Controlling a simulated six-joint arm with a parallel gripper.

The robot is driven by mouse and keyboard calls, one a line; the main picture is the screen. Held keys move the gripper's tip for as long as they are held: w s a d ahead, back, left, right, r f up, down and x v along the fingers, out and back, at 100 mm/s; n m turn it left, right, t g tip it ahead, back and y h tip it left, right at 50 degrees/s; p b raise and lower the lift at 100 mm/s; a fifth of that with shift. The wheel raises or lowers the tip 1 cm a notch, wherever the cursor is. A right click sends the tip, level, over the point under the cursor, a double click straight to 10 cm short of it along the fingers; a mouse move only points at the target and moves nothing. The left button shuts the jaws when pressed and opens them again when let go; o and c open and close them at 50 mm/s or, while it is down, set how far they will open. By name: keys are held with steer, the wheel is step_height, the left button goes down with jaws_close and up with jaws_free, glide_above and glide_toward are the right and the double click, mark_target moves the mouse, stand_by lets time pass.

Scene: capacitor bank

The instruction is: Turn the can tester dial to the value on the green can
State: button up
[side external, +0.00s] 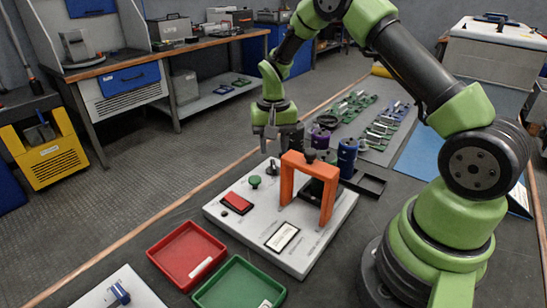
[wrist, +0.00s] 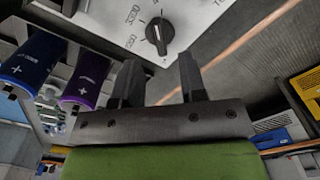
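The can tester (side external: 232,218) is a pale panel with a red window, a green knob and an orange arch (side external: 288,180). Its black dial (wrist: 160,32) shows in the wrist view, with printed numbers around it; one reads like 3300. A light mark shows on the dial, but I cannot tell which value it points at. My gripper (side external: 268,138) is above the tester's far edge, fingers apart and empty. In the wrist view its fingertips (wrist: 158,74) are apart from the dial.
A blue can (wrist: 28,62) and a purple can (wrist: 86,80) stand beside the tester. Red (side external: 187,255) and green (side external: 240,287) trays lie in front. Green boards (side external: 385,122) lie on the mat behind. The orange arch rises close to my gripper.

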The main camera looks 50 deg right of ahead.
mark_target(272, 160)
step_height(272, 160, up, 5)
steer(key=shift+f, duration=0.1)
stand_by(0.3)
steer(key=f, duration=0.6)
steer(key=w+d+f, duration=0.1)
steer(key=f, duration=0.3)
jaws_close()
